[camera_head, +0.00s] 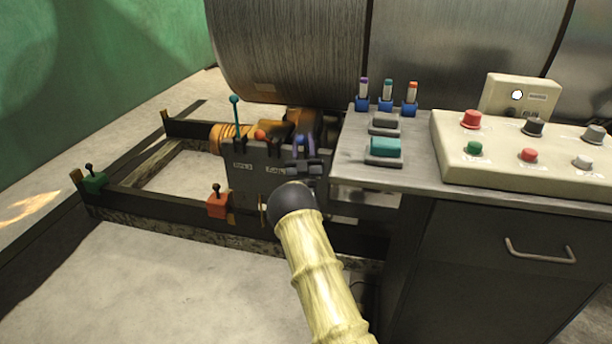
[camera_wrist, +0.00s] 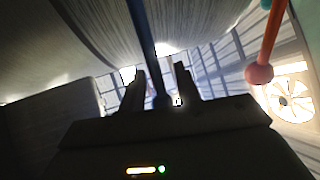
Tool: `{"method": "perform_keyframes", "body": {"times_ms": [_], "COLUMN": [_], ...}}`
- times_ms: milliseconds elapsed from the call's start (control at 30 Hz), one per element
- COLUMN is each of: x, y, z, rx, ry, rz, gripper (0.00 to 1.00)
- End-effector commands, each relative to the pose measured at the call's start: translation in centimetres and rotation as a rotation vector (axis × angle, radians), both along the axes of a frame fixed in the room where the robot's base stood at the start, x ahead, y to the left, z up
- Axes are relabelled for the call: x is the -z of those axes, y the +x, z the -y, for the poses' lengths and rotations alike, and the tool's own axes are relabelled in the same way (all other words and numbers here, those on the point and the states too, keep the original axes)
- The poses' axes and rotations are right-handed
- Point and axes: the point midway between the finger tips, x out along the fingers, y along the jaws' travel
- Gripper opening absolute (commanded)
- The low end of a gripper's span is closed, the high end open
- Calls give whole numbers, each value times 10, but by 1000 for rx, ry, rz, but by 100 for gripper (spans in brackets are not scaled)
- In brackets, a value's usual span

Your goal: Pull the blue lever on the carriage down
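The carriage (camera_head: 250,185) is a dark box with labelled front plates, left of the bench. Its blue lever (camera_head: 299,140) shows only partly in the head view, behind my gripper (camera_head: 303,164). In the wrist view, the blue lever (camera_wrist: 145,45) runs down from the top, and its knobbed end lies between the two fingers of my gripper (camera_wrist: 160,72). The fingers are apart, with a gap on each side of the lever, so my gripper looks open. Whether a finger touches the lever I cannot tell.
On the carriage stand a teal lever (camera_head: 235,112) and an orange-red lever (camera_head: 260,134), which also shows at right in the wrist view (camera_wrist: 268,42). A bench (camera_head: 410,178) with a button panel (camera_head: 515,160) stands close on the right. A large metal drum (camera_head: 290,50) is behind.

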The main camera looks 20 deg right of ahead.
Motion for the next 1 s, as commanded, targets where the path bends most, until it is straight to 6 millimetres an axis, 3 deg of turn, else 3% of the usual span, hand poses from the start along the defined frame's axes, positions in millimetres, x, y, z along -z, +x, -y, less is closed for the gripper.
{"method": "perform_keyframes", "body": {"times_ms": [600,1000], "x": [91,120], "y": [-70,-98], "z": [-21,-27], "rx": [-2,0], "ry": [-2,-1], "rz": [-10,-4], "gripper": [33,33]}}
